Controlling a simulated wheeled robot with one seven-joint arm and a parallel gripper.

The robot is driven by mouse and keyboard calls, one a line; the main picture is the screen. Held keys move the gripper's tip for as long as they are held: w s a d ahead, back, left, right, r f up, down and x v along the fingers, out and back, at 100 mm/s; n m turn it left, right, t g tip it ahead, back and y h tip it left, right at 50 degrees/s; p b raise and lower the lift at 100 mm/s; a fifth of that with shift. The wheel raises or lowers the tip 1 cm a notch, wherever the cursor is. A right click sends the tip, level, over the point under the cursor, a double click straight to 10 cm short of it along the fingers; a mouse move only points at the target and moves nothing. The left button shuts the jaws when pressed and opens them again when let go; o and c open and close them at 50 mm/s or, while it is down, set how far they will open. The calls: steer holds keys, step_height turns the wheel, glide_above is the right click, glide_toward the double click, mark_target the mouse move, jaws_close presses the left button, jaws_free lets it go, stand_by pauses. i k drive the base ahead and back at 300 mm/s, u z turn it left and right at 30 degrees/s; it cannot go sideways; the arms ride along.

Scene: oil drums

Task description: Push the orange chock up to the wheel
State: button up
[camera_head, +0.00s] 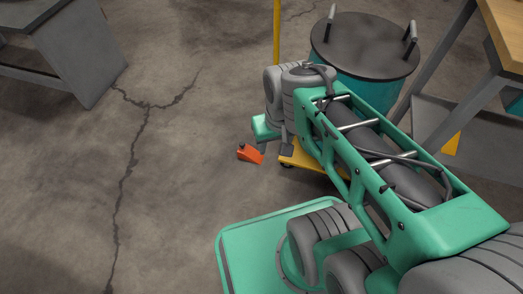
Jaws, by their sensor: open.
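The orange chock (250,153) is a small wedge on the concrete floor, left of a yellow dolly (302,158). A small dark wheel (287,165) shows under the dolly's near left corner. A gap of bare floor shows between chock and wheel. My gripper (263,147) points down just above and right of the chock in the picture. It is open and seems empty. Its fingers show only in part, and I cannot tell whether they touch the chock. My arm hides much of the dolly.
A teal drum (372,88) with a dark lid and two upright handles stands on the dolly. A yellow post (277,32) rises behind. A grey bench (70,45) stands at left, and a wood-topped table (505,30) at right. The cracked floor at left is clear.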

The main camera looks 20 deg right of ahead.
mark_target(245, 152)
steer(key=k, duration=0.5)
steer(key=u, duration=1.3)
steer(key=i, duration=1.8)
steer(key=z, duration=0.8)
